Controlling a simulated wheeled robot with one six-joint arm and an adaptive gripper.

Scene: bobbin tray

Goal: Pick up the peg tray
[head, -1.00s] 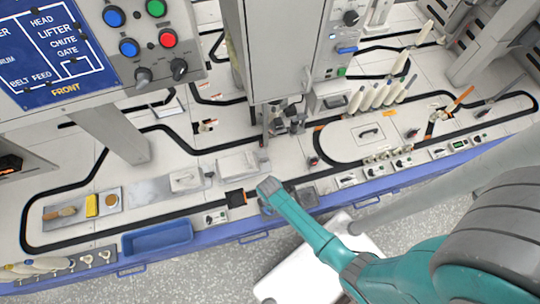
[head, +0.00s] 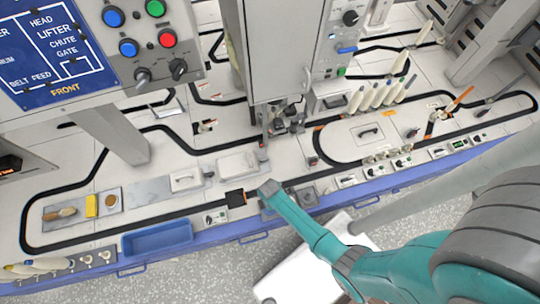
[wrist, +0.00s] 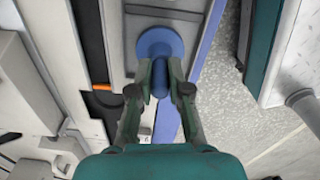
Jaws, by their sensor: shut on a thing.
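In the wrist view, a blue round piece with a blue post (wrist: 160,42), seemingly the peg tray, lies between my fingers. My gripper (wrist: 160,80) is shut on its post, with one finger on each side. The disc shows beyond the fingertips, over or on a grey plate; I cannot tell if it touches. The lower post is partly hidden by the fingers. In the head view, my gripper (head: 268,190) is at the bench's front edge, and my arm hides most of what it holds.
A grey plate with a round feature (head: 307,196) lies just right of my gripper. A black square with an orange edge (head: 236,198) lies left of it. A blue bin (head: 157,238) stands at the front left. A grey column and machine housing (head: 285,50) rise behind.

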